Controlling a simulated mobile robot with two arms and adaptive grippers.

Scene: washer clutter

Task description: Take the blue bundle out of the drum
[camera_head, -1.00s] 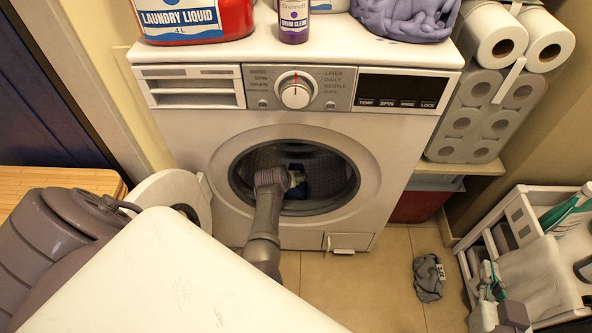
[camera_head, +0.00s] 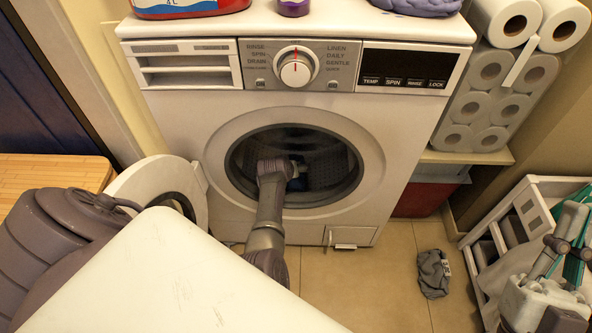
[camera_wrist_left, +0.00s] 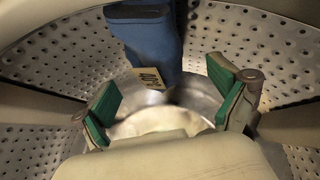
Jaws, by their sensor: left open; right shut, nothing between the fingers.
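The blue bundle (camera_wrist_left: 150,42) lies inside the perforated metal drum (camera_wrist_left: 255,45), at the top of the left wrist view, with a pale printed tag on its near end. My left gripper (camera_wrist_left: 167,92) is inside the drum and open. Its green-padded fingers stand apart, short of the bundle, with nothing between them. My right gripper (camera_head: 572,225) is shut and empty at the lower right, in front of the cart.
The round washer door (camera_head: 122,187) stands open at the left. A grey cloth (camera_head: 433,273) lies on the tiled floor. A white cart (camera_head: 497,222) stands at the right, below stacked paper rolls (camera_head: 488,100).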

